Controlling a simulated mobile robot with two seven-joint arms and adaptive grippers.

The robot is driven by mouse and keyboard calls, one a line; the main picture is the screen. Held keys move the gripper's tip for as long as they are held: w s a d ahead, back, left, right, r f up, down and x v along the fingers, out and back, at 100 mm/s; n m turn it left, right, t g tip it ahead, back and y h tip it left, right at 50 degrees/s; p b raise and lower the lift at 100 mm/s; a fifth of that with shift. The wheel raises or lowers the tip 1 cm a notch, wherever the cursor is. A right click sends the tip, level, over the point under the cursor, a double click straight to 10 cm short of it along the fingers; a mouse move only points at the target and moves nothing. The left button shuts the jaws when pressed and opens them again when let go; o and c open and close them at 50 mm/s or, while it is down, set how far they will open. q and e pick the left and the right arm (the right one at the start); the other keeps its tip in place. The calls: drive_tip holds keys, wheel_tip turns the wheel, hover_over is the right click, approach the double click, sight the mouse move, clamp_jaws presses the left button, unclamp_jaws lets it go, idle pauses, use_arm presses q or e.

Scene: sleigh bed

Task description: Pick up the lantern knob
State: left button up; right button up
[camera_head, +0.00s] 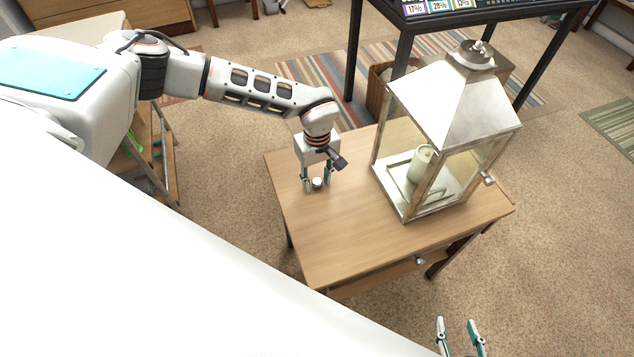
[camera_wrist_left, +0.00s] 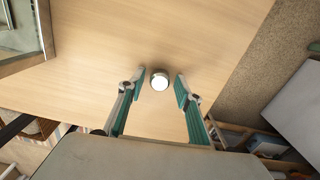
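A small round white and silver knob (camera_head: 317,183) lies on the wooden table near its left side. In the left wrist view the knob (camera_wrist_left: 160,79) sits between the fingertips, with a gap on each side. My left gripper (camera_head: 317,186) points down over it with its fingers open; it also shows open in the left wrist view (camera_wrist_left: 161,86). A silver and glass lantern (camera_head: 450,110) with a pale candle (camera_head: 419,163) inside stands on the table to the right. My right gripper (camera_head: 460,338) is open and empty at the bottom edge, away from the table.
The small wooden table (camera_head: 350,240) has a clear front left top and a drawer with a knob (camera_head: 420,260). A dark-framed table (camera_head: 470,18) stands behind it. A striped rug (camera_head: 300,72) lies on the carpet. The lantern's base corner shows at the left wrist view's upper left.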

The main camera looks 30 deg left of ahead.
sight(317, 181)
use_arm(q)
drive_tip(key=c, duration=0.7)
drive_tip(key=shift+o, duration=0.2)
drive_tip(key=shift+r, duration=0.15)
drive_tip(key=shift+r, duration=0.6)
wheel_tip(317, 181, up, 19)
drive_tip(key=p, duration=0.2)
drive_tip(key=shift+f, duration=0.2)
